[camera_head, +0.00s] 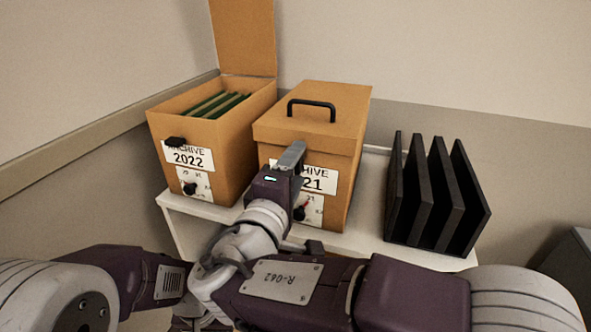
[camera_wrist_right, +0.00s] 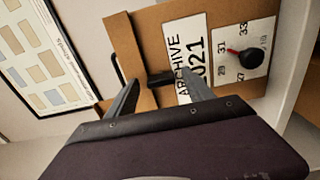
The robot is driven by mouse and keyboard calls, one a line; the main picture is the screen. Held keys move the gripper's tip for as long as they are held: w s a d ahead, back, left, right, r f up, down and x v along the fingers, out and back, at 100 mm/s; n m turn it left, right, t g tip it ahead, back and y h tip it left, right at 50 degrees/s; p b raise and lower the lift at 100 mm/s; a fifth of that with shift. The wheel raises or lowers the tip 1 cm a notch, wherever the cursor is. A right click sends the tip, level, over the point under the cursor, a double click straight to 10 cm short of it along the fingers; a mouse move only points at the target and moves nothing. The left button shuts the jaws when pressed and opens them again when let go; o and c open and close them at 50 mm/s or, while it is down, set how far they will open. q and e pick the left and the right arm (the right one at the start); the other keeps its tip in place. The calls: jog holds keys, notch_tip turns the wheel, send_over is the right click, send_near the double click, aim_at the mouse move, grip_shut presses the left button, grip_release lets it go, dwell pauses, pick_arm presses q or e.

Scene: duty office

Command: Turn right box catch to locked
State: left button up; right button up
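The right box (camera_head: 336,130) is a brown archive box labelled 2021, with its lid down and a black handle on top. Its black catch (camera_wrist_right: 160,78) shows in the right wrist view, near the lid's lower edge and the white label. In the head view the catch is hidden behind my right gripper (camera_head: 291,158). In the right wrist view the two fingers of my right gripper (camera_wrist_right: 162,92) are apart, with the catch between them; I cannot tell whether they touch it. My left gripper is out of view.
The left box (camera_head: 226,165), labelled 2022, stands open with green folders inside and its own black catch (camera_head: 175,141). A black knob (camera_wrist_right: 252,59) with a red pointer is on the right box's front. A black rack (camera_head: 436,195) stands right on the white shelf (camera_head: 366,243).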

jog(key=p+v, duration=0.2)
jog(key=v, duration=0.7)
dwell(0.4)
